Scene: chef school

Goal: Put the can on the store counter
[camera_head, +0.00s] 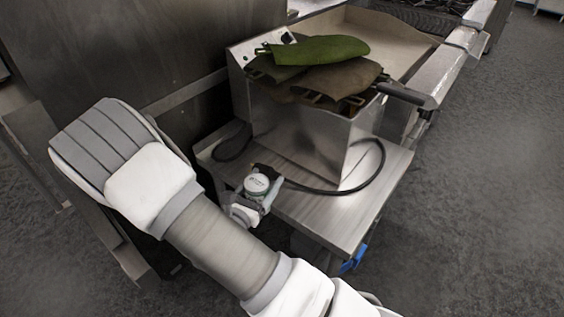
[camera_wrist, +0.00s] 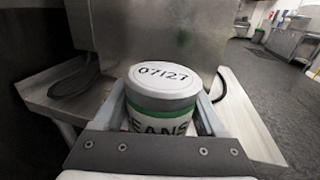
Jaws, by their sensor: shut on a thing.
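The can (camera_wrist: 161,88) is grey with a green band, has "07127" on its pale lid and letters reading "EANS" on its side. It stands between the two fingers of my gripper (camera_wrist: 160,115) in the wrist view. My gripper (camera_head: 259,193) is shut on the can, whose pale lid also shows in the head view (camera_head: 257,184). Can and gripper are over the near left part of a steel counter (camera_head: 310,213). I cannot tell whether the can's base touches the surface; the gripper hides it.
A steel fryer-like box (camera_head: 305,135) stands on the counter behind the can, with green and brown cloths or mitts (camera_head: 335,75) on top. A black cable (camera_head: 335,191) loops over the counter. A tall steel panel (camera_head: 150,45) is at left. The counter's front right is bare.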

